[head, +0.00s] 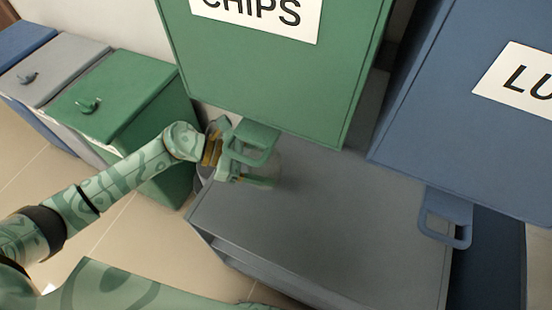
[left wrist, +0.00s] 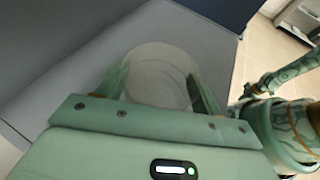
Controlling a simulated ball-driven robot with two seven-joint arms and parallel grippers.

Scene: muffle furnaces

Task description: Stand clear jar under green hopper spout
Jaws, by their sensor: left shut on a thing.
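The green hopper (head: 270,80) labelled CHIPS fills the top middle of the head view. A green spout with a looped lever (head: 254,138) hangs from its lower edge. My left gripper (head: 252,181) is just below this spout, over the left part of the grey bench top. It is shut on the clear jar (head: 267,167), which is faint in the head view. In the left wrist view the jar (left wrist: 160,75) shows as a round, see-through shape between the two fingers. I cannot tell whether its base touches the bench. My right gripper is not in view.
A blue hopper (head: 480,150) with a looped lever (head: 445,218) stands to the right. The grey bench top (head: 320,220) is bare in front of the hoppers. Green (head: 115,95), grey (head: 50,70) and blue lidded bins stand at the left.

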